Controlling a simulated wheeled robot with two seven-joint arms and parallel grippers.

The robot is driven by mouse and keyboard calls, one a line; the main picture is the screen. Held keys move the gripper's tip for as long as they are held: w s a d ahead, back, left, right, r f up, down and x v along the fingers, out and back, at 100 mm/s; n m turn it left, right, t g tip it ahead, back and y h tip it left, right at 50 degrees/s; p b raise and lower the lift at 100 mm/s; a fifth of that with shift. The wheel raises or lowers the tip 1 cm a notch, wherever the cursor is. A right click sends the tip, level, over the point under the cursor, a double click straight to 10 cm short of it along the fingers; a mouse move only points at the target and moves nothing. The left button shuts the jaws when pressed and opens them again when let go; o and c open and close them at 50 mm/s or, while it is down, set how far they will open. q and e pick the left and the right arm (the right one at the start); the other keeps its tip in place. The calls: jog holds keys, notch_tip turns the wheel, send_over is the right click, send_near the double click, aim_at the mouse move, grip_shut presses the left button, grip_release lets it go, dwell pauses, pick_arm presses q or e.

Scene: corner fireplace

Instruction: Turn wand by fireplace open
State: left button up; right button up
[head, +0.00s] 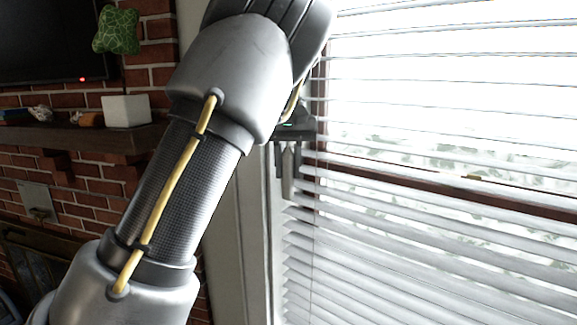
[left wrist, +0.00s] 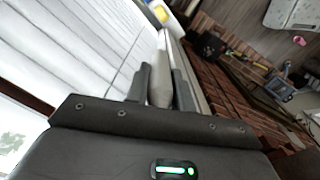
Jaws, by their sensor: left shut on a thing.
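The wand (left wrist: 159,82) is a pale grey rod; in the left wrist view it lies between the two dark fingers of my left gripper (left wrist: 160,88), which is shut on it. In the head view my left gripper (head: 285,162) is at the left edge of the window blind (head: 400,215), partly hidden behind my arm. The wand's lower part (head: 288,185) hangs down there. The blind has white horizontal slats, with bright light and foliage showing between some of them. It fills the left side of the left wrist view (left wrist: 75,45). My right gripper is not in view.
A brick fireplace wall with a dark mantel (head: 80,138) stands at the left. On the mantel are a white box (head: 126,110) and small ornaments. A dark screen (head: 50,40) hangs above. A pale window frame (head: 232,240) lies between the bricks and blind.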

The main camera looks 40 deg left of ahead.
pick_arm(q)
jog(key=shift+r, duration=0.15)
jog(key=o, duration=1)
jog(key=shift+w, duration=0.15)
